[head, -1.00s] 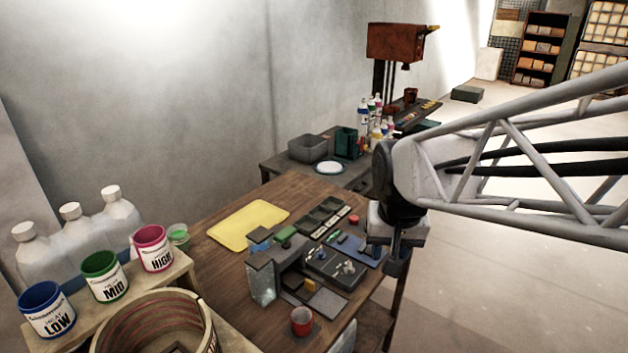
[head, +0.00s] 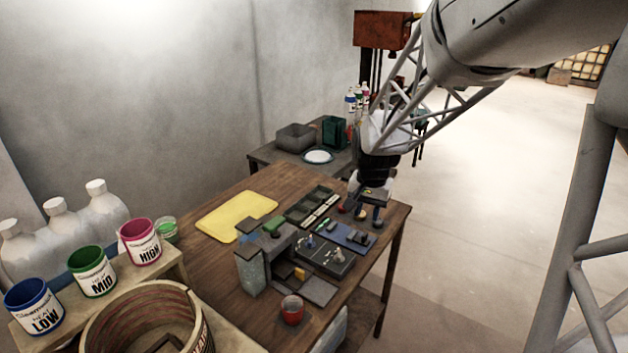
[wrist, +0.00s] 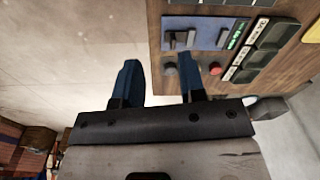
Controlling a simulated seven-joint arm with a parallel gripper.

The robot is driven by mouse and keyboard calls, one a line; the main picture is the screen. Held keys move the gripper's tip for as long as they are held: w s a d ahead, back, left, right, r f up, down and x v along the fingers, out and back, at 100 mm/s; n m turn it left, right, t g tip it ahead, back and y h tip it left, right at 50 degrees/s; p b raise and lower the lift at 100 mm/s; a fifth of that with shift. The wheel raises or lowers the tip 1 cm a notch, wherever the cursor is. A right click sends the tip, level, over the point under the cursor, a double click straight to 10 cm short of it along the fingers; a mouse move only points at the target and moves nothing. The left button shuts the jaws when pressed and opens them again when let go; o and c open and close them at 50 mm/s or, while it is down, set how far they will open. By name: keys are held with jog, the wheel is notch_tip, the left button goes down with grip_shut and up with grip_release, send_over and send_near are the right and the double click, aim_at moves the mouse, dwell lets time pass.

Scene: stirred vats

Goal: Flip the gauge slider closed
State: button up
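A blue panel (head: 345,238) lies near the right edge of the wooden table. In the wrist view the blue panel (wrist: 208,34) carries dark slider-like pieces (wrist: 180,40) and a narrow label strip. I cannot tell for sure which piece is the gauge slider or how it is set. My gripper (head: 364,218) is just behind the panel in the head view, at the table's right edge. In the wrist view my gripper (wrist: 157,72) has its two blue fingers apart with nothing between them. The fingers are apart from the panel.
Black trays (head: 313,206) lie left of my gripper. A red button (wrist: 215,68) sits close to one fingertip in the wrist view. Bare floor (head: 480,250) lies to the right.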

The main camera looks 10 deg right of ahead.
jog(key=m, duration=0.2)
send_over(365, 234)
jog(key=shift+g, duration=0.3)
notch_tip(365, 234, down, 8)
jog(key=shift+s+f, duration=0.1)
jog(key=shift+f, duration=0.05)
jog(key=shift+f, duration=0.1)
jog(key=shift+f, duration=3.8)
grip_shut()
